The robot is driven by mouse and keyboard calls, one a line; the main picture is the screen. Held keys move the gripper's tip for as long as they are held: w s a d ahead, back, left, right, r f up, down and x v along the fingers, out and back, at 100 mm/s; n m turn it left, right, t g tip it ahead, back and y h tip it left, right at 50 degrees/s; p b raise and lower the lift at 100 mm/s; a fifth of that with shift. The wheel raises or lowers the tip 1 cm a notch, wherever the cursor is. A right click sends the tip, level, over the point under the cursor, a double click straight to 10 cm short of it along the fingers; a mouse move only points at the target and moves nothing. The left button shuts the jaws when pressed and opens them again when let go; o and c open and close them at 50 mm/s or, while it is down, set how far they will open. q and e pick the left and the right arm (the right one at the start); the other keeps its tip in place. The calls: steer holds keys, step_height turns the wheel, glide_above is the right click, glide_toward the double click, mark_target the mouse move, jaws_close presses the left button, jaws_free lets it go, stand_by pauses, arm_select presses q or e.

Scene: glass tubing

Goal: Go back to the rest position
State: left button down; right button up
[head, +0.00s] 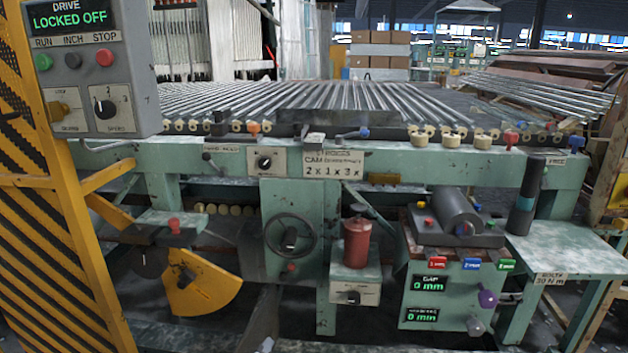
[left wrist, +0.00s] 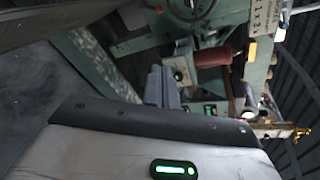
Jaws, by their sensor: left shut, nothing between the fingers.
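My left gripper (left wrist: 161,74) shows in the left wrist view as two grey fingers side by side, shut with nothing between them. It points toward the green machine, with the red cylinder (left wrist: 215,56) to the right of the fingertips in that view. No clear contact with the machine shows. In the head view at most a small grey bit shows at the bottom edge, too little to judge. My right gripper is in neither view.
The green machine frame (head: 470,165) with glass tubes (head: 400,100) on rollers spans the view. A control box reading "LOCKED OFF" (head: 130,70) and a yellow striped guard (head: 40,200) stand at left. A green side table (head: 570,245) is at right. The handwheel (head: 290,236) sticks out in front.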

arm_select(q)
steer(key=s+d+n+g+h+b, duration=0.3)
steer(key=s+n+b, duration=0.8)
steer(key=s+n, duration=1.2)
steer(key=a+r+n+y+p, duration=0.1)
steer(key=a+r+p, duration=0.2)
steer(key=p, duration=0.9)
steer(key=s+a+r+g+y+p, duration=0.1)
steer(key=a+r+p, duration=0.3)
steer(key=r+p, duration=0.5)
steer(key=p, duration=0.4)
steer(key=shift+s+r+n, duration=0.15)
steer(key=shift+r+n, duration=0.05)
steer(key=shift+n, duration=0.2)
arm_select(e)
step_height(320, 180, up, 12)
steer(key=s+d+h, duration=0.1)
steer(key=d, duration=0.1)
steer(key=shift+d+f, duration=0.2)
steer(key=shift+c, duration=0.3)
